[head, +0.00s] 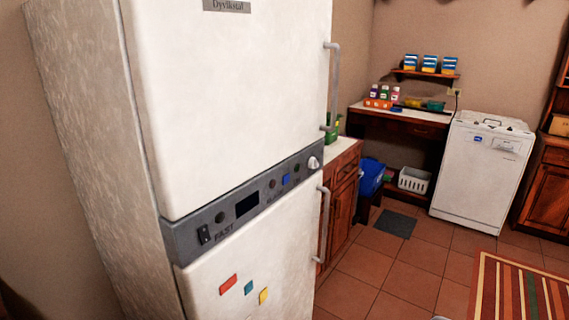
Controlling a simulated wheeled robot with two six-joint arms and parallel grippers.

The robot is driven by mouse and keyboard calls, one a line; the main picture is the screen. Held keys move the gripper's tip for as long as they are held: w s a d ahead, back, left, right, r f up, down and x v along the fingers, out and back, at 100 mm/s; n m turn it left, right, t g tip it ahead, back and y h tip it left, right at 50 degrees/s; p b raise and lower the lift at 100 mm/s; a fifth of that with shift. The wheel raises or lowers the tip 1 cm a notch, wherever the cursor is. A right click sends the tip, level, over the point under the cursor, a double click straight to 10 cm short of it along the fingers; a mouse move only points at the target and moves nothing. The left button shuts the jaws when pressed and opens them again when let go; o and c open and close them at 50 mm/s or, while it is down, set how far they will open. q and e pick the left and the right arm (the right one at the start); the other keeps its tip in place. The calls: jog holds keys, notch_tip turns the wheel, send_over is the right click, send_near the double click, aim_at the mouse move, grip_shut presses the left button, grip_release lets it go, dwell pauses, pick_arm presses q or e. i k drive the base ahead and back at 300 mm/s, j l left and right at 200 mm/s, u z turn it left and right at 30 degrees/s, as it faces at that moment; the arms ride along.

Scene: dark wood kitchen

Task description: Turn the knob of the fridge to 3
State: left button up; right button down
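The white fridge (235,110) stands tall on the left, with its upper and lower doors both shut. A grey control panel (225,215) runs between the doors. The round pale knob (314,162) sits at the right end of this panel. Its number marks and pointer are too small to read. The panel also has a dark display (247,204), a switch at the left end and several small buttons. Neither of my grippers is in the head view, and nothing touches the knob.
Vertical handles (331,90) stick out at the right edge of the fridge doors. A wooden cabinet (340,205) stands just beyond the fridge. A white dishwasher (483,170) and a striped rug (520,290) are at right.

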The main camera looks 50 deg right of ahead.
aim_at(313, 162)
jog(key=l+u, duration=0.25)
jog(key=l, duration=0.45)
jog(key=l+u, duration=0.25)
jog(key=l, duration=0.4)
jog(key=k+l+u, duration=0.25)
jog(key=l, duration=0.4)
jog(key=i+l, duration=0.05)
jog(key=i, duration=0.05)
